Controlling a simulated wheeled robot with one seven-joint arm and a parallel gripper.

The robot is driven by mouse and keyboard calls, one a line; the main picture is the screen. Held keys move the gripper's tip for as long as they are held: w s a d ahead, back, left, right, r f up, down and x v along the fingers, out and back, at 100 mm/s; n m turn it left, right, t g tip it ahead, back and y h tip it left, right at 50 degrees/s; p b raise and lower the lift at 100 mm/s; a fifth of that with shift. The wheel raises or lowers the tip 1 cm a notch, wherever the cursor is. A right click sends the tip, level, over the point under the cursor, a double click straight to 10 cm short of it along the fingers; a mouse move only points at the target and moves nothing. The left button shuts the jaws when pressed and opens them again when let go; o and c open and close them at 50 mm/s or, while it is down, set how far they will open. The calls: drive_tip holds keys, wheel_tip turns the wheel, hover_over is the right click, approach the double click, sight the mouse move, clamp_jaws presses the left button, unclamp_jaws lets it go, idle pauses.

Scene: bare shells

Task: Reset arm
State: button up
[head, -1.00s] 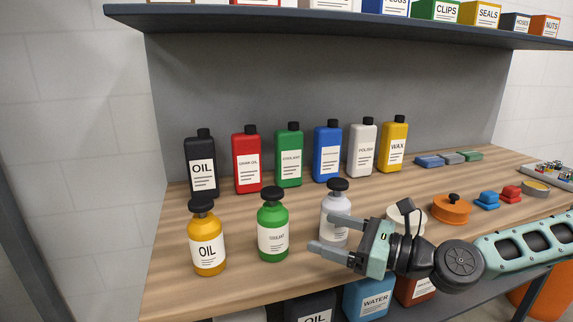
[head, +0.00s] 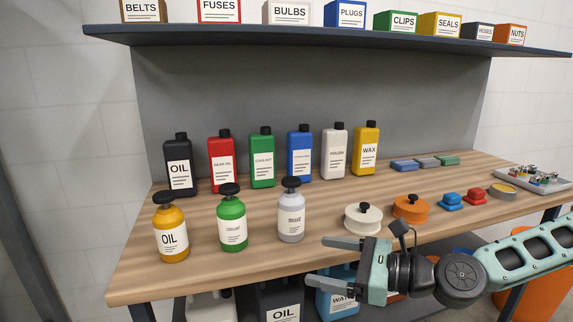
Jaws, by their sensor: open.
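My gripper (head: 335,262) is in the head view at the lower middle right, in front of the bench's front edge. Its two fingers point left and stand apart, with nothing between them. My arm reaches in from the right edge. The wooden bench top (head: 330,212) lies behind the gripper. The closest bottle is a white and grey one with a dark cap (head: 291,218), standing upright behind and left of the fingers, apart from them.
A yellow oil bottle (head: 171,235) and a green bottle (head: 232,225) stand at the front left. Several bottles line the back. A white lidded pot (head: 363,220) and an orange one (head: 410,210) stand behind the gripper. A shelf (head: 330,36) with boxes overhangs; a water container (head: 337,299) is below.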

drive_tip(key=s+f+n+g+h+p, duration=0.2)
drive_tip(key=s+f+n+g+h, duration=0.7)
drive_tip(key=s+n, duration=0.6)
drive_tip(key=s+d+r+n+t+h, duration=0.1)
drive_tip(key=s+d+r+n+h, duration=0.2)
drive_tip(key=r+n, duration=0.3)
drive_tip(key=s+d+r+n+t+h+p, duration=0.1)
drive_tip(key=s+d+r+n+h, duration=0.1)
drive_tip(key=r+n, duration=0.5)
drive_tip(key=shift+s+d+r+n+h, duration=0.25)
drive_tip(key=shift+s+d+n+h, duration=0.3)
drive_tip(key=shift+s, duration=0.5)
